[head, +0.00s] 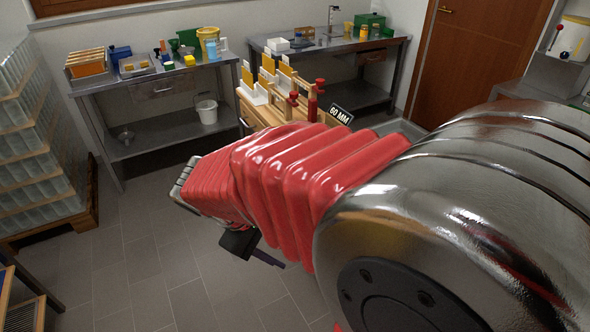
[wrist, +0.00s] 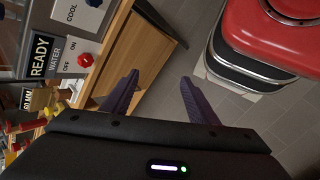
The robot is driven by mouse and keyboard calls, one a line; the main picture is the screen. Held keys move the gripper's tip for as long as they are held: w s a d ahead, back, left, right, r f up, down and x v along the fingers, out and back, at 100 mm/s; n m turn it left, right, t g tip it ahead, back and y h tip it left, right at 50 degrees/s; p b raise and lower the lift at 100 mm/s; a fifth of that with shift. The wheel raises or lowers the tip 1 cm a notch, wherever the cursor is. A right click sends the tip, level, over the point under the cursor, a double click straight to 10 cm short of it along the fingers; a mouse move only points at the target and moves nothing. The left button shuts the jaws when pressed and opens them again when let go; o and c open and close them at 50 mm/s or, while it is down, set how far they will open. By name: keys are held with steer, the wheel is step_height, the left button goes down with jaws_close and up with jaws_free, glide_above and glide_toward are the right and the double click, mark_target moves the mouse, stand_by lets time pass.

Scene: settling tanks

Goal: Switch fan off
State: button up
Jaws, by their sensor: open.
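No part labelled as a fan can be made out. In the wrist view a red knob (wrist: 86,60) sits on a pale panel marked ON and OFF, beside a black READY WATER sign (wrist: 42,55). In the head view my arm hides most of the gripper; one dark finger (head: 267,258) shows below the red sleeve.
A wooden bench (wrist: 135,55) lies beside the fingers. In the head view, metal tables (head: 150,86) with tubs and racks stand along the wall. A white unit with a lever (head: 570,38) is at upper right. Tiled floor (head: 130,265) is open at lower left.

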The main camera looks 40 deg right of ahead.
steer(key=w+d+f+n+g+h, duration=0.1)
steer(key=w+d+f+n+h, duration=0.3)
steer(key=d, duration=0.3)
steer(key=w+d+f+n+h, duration=0.4)
steer(key=w+d+f+h, duration=0.1)
steer(key=d+h, duration=0.2)
steer(key=shift+w+d+f+n+g+h, duration=0.3)
steer(key=shift+w+d+f+n+g, duration=0.05)
steer(key=shift+d+f+n+g, duration=0.1)
steer(key=shift+d, duration=0.1)
steer(key=x, duration=1.3)
steer(key=shift+d, duration=0.3)
steer(key=shift+s, duration=0.1)
steer(key=shift+c, duration=0.5)
